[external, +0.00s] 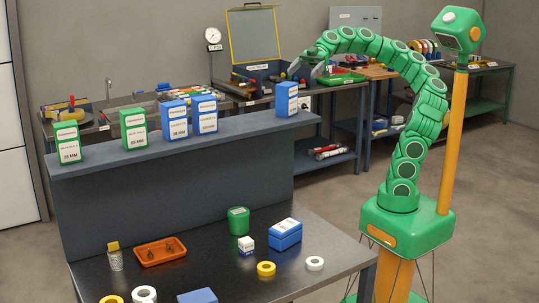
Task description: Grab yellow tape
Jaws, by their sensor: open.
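A yellow tape roll (266,263) lies flat on the dark front bench, near its front edge. A second yellow roll (111,299) shows at the bottom left, cut off by the picture's edge. My gripper (303,71) is open and looks empty. It is raised well above and behind the front bench, near the back worktable, and is far from both yellow rolls.
An orange tray (150,256) stands left. A raised shelf (250,124) with several boxes runs behind.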

